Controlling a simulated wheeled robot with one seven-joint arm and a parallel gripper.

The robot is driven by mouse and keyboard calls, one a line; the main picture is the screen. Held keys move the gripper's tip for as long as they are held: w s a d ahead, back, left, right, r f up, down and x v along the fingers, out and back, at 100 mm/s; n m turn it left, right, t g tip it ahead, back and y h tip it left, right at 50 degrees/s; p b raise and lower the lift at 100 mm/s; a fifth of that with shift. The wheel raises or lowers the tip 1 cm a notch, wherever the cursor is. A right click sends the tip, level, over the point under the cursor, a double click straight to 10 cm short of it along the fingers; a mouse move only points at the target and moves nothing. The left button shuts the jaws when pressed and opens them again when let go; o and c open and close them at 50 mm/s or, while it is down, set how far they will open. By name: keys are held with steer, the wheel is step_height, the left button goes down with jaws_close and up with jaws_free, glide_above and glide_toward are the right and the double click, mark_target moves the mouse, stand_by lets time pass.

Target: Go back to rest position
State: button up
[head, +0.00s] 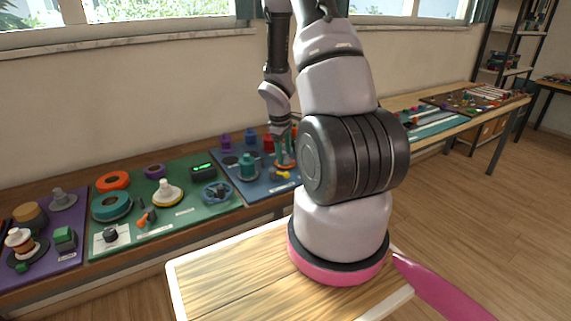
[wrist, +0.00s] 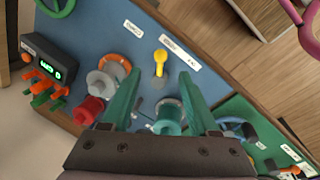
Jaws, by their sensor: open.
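My gripper shows in the wrist view (wrist: 160,85) as two teal fingers spread apart, with nothing clearly held between them. A teal spool (wrist: 168,117) shows low between the fingers, on the blue board (wrist: 210,75); I cannot tell how far below them it is. In the head view my gripper (head: 285,148) hangs low over the blue board (head: 258,190), near an orange ring (head: 286,165). My arm's thick links cover part of the board there.
In the wrist view, red (wrist: 88,110) and pale (wrist: 100,83) spools, a yellow tool (wrist: 160,62) and a black display box (wrist: 45,65) stand close by. In the head view, a green board (head: 180,222) and a purple board (head: 60,255) lie left. Open floor (head: 500,200) is at right.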

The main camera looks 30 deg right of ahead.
step_height(320, 180, up, 2)
steer(key=shift+s+a, duration=0.1)
steer(key=shift+a, duration=0.05)
stand_by(0.5)
steer(key=s+a+r+m+t, duration=0.1)
steer(key=s+a+r+m, duration=0.15)
steer(key=r, duration=0.85)
steer(key=s+a+r+m+t, duration=0.1)
steer(key=a+r+m+t, duration=0.15)
steer(key=r, duration=0.75)
steer(key=s+a+r+m+t+y, duration=0.2)
steer(key=s+a+r+m, duration=0.3)
steer(key=s+a+r, duration=0.7)
step_height(320, 180, up, 3)
steer(key=s+y, duration=0.1)
steer(key=s, duration=0.2)
steer(key=shift+m+y, duration=0.4)
steer(key=shift+f+t, duration=0.1)
steer(key=shift+t, duration=0.15)
